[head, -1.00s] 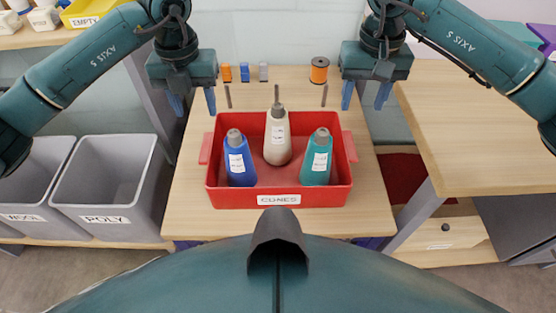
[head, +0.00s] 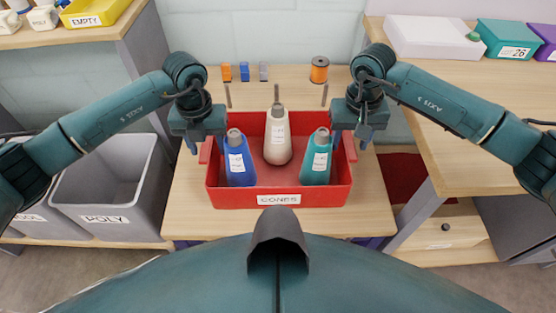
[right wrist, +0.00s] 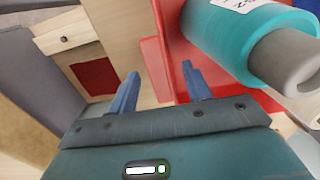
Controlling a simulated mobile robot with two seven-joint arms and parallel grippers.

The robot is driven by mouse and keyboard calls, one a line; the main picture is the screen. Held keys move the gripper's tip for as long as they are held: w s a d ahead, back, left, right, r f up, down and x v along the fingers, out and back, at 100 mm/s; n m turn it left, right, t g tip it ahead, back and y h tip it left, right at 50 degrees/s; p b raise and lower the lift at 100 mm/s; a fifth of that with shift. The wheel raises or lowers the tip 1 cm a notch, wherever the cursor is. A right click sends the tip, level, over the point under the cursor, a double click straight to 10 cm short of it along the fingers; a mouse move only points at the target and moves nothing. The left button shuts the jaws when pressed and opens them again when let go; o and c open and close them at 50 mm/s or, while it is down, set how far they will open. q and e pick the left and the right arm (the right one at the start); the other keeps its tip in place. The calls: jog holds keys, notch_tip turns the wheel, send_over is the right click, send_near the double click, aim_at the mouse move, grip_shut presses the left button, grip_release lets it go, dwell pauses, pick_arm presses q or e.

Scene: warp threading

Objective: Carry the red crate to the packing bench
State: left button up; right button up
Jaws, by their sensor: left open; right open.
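The red crate (head: 278,199) stands on the wooden table in the middle of the head view. It holds a blue cone (head: 240,160), a cream cone (head: 277,140) and a teal cone (head: 316,160). My left gripper (head: 206,146) is open at the crate's left side, by the left handle. My right gripper (head: 350,141) is open at the right side, by the right handle. In the right wrist view the open blue fingers (right wrist: 163,88) are near the red crate wall (right wrist: 170,60). The teal cone (right wrist: 235,35) shows beside them.
An orange spool (head: 319,70) and several small colored spools (head: 245,72) stand at the table's back. A wooden bench (head: 470,150) with white, teal and purple boxes is at right. Grey bins (head: 100,190) stand at left.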

pick_arm(q)
jog(key=shift+c, duration=0.3)
pick_arm(e)
jog(key=shift+c, duration=0.3)
pick_arm(q)
grip_shut()
pick_arm(e)
grip_shut()
pick_arm(q)
jog(key=shift+r, duration=0.15)
pick_arm(e)
jog(key=shift+r, duration=0.15)
